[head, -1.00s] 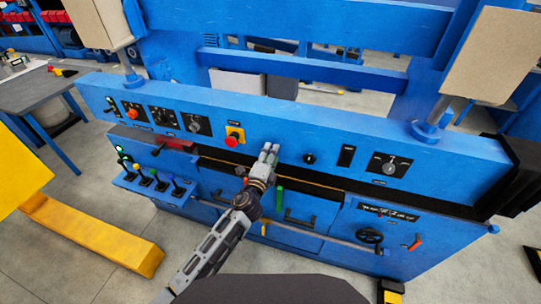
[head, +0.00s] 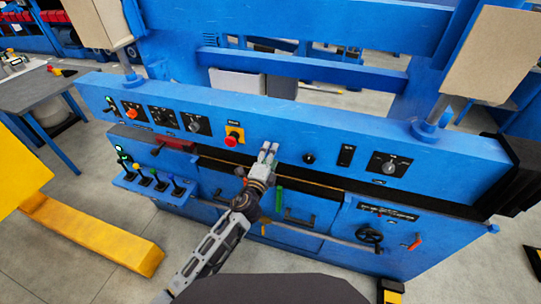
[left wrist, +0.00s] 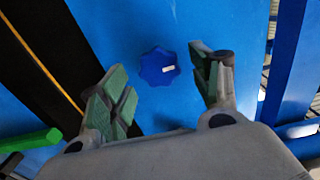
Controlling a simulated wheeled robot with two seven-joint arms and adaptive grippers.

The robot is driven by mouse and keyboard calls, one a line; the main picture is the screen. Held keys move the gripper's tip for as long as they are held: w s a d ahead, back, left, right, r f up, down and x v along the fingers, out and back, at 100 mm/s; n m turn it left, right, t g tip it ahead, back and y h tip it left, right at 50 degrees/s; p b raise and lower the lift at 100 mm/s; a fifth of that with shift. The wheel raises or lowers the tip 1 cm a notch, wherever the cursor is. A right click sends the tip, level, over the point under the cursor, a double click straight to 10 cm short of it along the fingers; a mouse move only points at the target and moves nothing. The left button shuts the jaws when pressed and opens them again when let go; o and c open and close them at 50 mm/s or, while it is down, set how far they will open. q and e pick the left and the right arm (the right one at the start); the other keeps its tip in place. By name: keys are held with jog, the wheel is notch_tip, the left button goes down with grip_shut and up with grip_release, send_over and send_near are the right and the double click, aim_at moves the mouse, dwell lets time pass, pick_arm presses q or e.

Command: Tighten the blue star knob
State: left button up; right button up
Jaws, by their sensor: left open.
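The blue star knob (left wrist: 158,67) shows in the left wrist view on the blue panel face, with a small white mark on it. It sits between and just beyond the two green-padded fingers of my left gripper (left wrist: 165,85), which are spread apart and do not touch it. In the head view my left gripper (head: 268,153) is in front of the panel and hides the knob. My right gripper is not in view.
The blue press panel (head: 320,140) carries a red emergency button (head: 231,141) to the left of the gripper and a black knob (head: 309,158) to the right. A green handle (head: 279,198) is below the gripper. Coloured levers (head: 160,184) stand at the lower left.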

pick_arm(q)
jog(key=v, duration=1.1)
jog(key=shift+s, duration=0.2)
jog(key=shift+a, duration=0.1)
dwell(0.8)
